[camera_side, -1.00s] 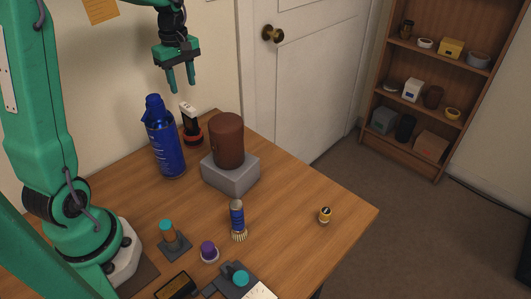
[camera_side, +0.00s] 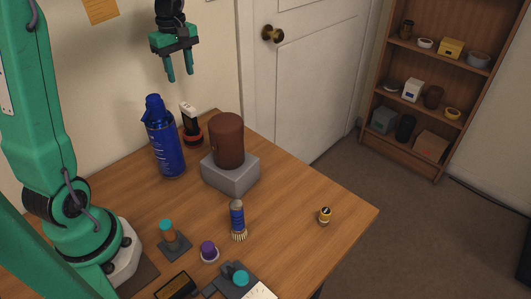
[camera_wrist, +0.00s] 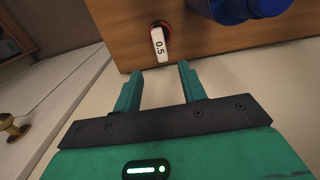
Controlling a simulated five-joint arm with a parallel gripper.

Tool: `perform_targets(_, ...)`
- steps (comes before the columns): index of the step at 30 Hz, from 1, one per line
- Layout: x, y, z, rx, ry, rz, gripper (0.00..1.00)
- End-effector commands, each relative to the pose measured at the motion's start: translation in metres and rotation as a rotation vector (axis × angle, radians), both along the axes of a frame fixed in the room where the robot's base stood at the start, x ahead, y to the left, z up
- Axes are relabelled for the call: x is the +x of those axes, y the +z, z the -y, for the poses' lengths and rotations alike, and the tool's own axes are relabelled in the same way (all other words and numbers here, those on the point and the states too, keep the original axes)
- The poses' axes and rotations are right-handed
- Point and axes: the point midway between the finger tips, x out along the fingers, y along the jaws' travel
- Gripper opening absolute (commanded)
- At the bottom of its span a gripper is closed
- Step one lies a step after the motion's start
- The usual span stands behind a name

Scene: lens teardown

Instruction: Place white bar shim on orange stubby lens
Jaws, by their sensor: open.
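The white bar shim (camera_side: 188,111) stands upright in a round red and black holder at the back of the table by the wall. In the wrist view the shim (camera_wrist: 159,44) shows a "0.5" mark, ahead of my fingertips and apart from them. My gripper (camera_side: 180,77) is open and empty, pointing down, above the shim in the side view; its fingers (camera_wrist: 159,72) also show in the wrist view. A small yellow-orange and black round piece (camera_side: 325,214), which looks like the orange stubby lens, stands alone near the right edge of the table.
A blue spray bottle (camera_side: 163,140) stands just left of the shim. A brown cylinder (camera_side: 229,140) sits on a grey block (camera_side: 230,177) to its right. Table around the orange piece is clear.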

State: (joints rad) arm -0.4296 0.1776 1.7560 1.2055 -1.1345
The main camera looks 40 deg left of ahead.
Motion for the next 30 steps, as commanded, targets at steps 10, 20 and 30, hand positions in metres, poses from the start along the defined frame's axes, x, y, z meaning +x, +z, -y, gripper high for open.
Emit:
perform_targets(10,-0.017,0.019,0.035,0.034,-0.223,0.065,0.41)
perform_targets(20,-0.058,0.04,0.094,0.117,-0.656,0.179,0.41)
perform_targets(30,-0.109,0.041,0.141,0.235,-1.104,0.289,0.41)
